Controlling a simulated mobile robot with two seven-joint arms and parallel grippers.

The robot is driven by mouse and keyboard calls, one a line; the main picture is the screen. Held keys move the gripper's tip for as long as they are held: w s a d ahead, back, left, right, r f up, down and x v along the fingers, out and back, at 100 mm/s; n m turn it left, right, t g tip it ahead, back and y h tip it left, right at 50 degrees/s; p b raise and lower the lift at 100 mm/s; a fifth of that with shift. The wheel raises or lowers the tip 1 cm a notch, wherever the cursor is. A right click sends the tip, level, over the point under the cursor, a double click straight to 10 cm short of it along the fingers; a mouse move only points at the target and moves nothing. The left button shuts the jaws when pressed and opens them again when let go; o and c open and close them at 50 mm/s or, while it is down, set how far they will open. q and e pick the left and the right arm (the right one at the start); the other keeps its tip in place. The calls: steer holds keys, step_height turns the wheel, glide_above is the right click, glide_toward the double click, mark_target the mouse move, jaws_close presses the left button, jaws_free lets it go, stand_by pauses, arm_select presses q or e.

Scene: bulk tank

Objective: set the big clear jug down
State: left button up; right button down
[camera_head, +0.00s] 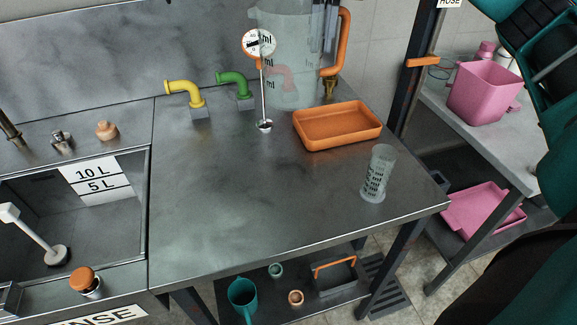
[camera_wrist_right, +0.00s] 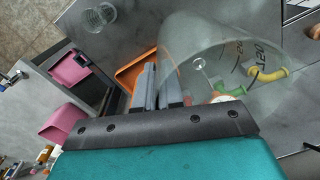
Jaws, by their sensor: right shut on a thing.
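The big clear jug (camera_head: 289,75), with dark volume marks, is upright over the back of the steel table (camera_head: 230,170). I cannot tell whether its base touches the table. In the right wrist view the jug (camera_wrist_right: 205,45) fills the upper middle, its open rim toward me. My right gripper (camera_head: 327,22) is at the jug's right side in the head view, shut on it. Its grey fingers (camera_wrist_right: 160,88) meet the jug's edge in the wrist view; the exact grip is partly hidden. My left gripper is not in view.
A round dial on a stem (camera_head: 260,45) stands before the jug. Yellow (camera_head: 185,92) and green (camera_head: 234,82) pipes are to its left. An orange tray (camera_head: 338,140) and a small clear cylinder (camera_head: 378,175) are to the right. The table's front left is clear.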

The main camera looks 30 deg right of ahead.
arm_select(q)
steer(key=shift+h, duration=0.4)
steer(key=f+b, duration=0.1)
steer(key=b, duration=0.1)
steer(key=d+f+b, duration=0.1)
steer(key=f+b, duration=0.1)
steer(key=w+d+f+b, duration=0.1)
steer(key=b, duration=0.2)
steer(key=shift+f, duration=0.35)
arm_select(e)
step_height(320, 180, down, 19)
steer(key=shift+s+d, duration=0.15)
steer(key=shift+d, duration=0.2)
steer(key=shift+f, duration=0.15)
steer(key=c, duration=1.3)
jaws_free()
steer(key=shift+o, duration=0.2)
